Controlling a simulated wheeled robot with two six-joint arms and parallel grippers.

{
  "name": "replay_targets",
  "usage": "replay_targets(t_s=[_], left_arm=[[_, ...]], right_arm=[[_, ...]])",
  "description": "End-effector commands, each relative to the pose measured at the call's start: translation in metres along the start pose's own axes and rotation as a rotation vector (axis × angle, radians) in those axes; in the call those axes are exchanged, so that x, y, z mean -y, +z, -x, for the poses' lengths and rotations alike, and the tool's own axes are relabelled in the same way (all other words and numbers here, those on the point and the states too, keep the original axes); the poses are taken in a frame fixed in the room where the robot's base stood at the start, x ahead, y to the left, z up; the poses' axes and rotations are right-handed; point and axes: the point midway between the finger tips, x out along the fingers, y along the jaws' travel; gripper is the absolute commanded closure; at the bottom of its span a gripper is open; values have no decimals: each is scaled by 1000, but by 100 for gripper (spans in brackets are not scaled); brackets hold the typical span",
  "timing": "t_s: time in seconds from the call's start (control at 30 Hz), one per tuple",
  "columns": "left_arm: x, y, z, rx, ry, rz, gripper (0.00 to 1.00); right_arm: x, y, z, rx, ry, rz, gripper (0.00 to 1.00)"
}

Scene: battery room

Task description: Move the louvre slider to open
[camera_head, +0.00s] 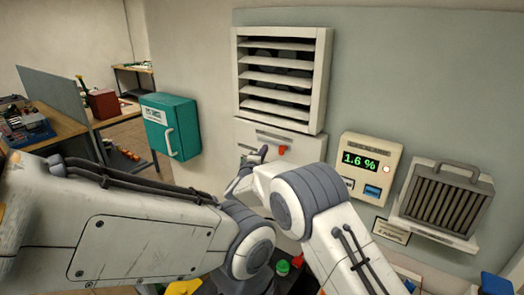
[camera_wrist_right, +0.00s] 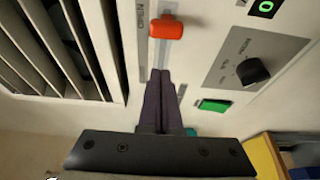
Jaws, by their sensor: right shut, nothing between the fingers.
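The louvre slider's orange-red knob (camera_head: 282,150) sits on a light panel under the louvre (camera_head: 283,75). In the right wrist view, the knob (camera_wrist_right: 166,28) stands in a narrow vertical slot, near the top of the picture. A label beside it is too blurred to read. My right gripper (camera_head: 263,151) is just left of the knob in the head view. In the right wrist view its dark fingers (camera_wrist_right: 160,76) are together and empty, pointing at the knob with a small visible gap. My left arm shows, but its gripper is not in view.
A rotary knob (camera_wrist_right: 252,70) and a green button (camera_wrist_right: 215,105) are right of the slot. A gas alarm (camera_head: 366,168) reading 1.6 % and a grilled unit (camera_head: 446,202) are farther right. A teal cabinet (camera_head: 170,126) hangs at left.

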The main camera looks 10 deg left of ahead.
Motion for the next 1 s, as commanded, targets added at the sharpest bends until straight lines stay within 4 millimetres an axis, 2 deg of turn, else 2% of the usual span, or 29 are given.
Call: replay_targets(t_s=[0.03, 0.3, 0.5, 0.67, 1.0], left_arm=[[0, 0, -8, 0, 0, -1, 50], [2, 2, -33, 0, 0, 1, 50], [3, 2, -41, 0, 0, 3, 50], [3, 2, -42, 0, 0, 3, 50], [3, 2, -41, 0, 0, 3, 50]], right_arm=[[4, -1, 7, -2, 0, 0, 100], [4, -2, 55, -4, 0, -1, 100], [2, -1, 78, -3, 0, -1, 100], [1, -1, 84, -2, 1, 0, 100], [0, 3, 81, -10, -10, -20, 100]])
